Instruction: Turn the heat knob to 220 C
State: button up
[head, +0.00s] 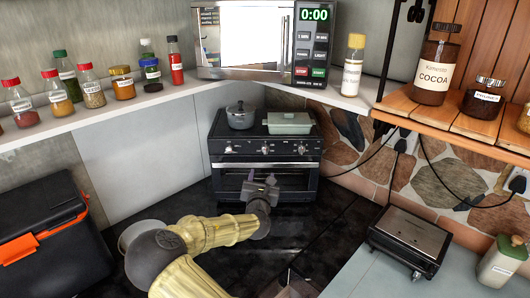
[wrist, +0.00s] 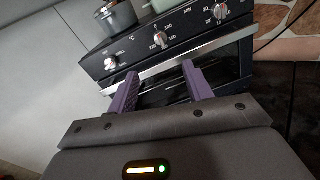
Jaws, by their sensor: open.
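The heat knob is the middle of three silver knobs on the black oven's front panel, marked °C with numbers around it. It shows in the wrist view (wrist: 161,39) and small in the head view (head: 265,149). Its exact setting is too small to read. My gripper (head: 261,184) is in front of the oven door, below the knob row. In the wrist view my gripper (wrist: 160,82) has its two purple fingers apart, with nothing between them. The knob appears above the gap between the fingertips, apart from them.
The oven (head: 265,128) has a left knob (wrist: 111,63), a right timer knob (wrist: 220,12) and a door handle (wrist: 180,56) below the panel. A pot (head: 241,118) and a green lidded dish (head: 289,124) stand on top. A black grill (head: 410,240) is at right.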

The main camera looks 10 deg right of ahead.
aim_at(265, 152)
jog(key=p+x, duration=0.6)
jog(key=x, duration=1)
jog(key=shift+f, duration=0.1)
jog(key=c, duration=1)
